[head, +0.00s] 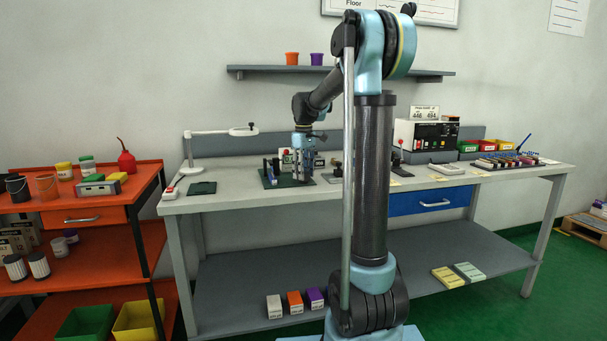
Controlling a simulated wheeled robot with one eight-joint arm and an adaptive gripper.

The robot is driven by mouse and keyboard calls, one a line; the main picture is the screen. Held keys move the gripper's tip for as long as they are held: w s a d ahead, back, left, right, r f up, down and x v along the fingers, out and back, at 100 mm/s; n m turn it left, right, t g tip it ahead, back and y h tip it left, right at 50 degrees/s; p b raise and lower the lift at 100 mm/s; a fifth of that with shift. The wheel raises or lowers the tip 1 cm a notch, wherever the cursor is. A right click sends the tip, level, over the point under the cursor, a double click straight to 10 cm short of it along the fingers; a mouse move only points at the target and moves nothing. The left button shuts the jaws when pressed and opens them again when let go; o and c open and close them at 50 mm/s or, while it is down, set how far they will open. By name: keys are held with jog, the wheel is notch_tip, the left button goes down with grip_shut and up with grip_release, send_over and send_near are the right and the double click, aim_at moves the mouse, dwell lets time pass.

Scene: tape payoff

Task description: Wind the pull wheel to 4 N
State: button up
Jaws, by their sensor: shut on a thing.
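The tape payoff rig (271,172) stands on a dark green base plate (273,183) on the grey workbench, left of the middle. It has dark upright parts and a small white-and-green panel behind. My arm reaches in from above. My gripper (302,176) points down at the right side of the rig and is shut on a small part there, which seems to be the pull wheel. The wheel is too small and too covered by the fingers to make out clearly. I cannot read any force value at this distance.
The workbench (240,204) holds a white lamp (222,133) at the left. An orange cart (90,205) stands at the left. My own arm hides the bench middle.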

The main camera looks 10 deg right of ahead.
jog(key=m, duration=0.6)
jog(key=shift+w, duration=0.1)
jog(key=m, duration=0.5)
jog(key=shift+m, duration=0.3)
dwell(0.3)
jog(key=o, duration=1.1)
jog(key=shift+c, duration=0.2)
notch_tip(320, 180, up, 12)
jog(key=shift+f, duration=0.1)
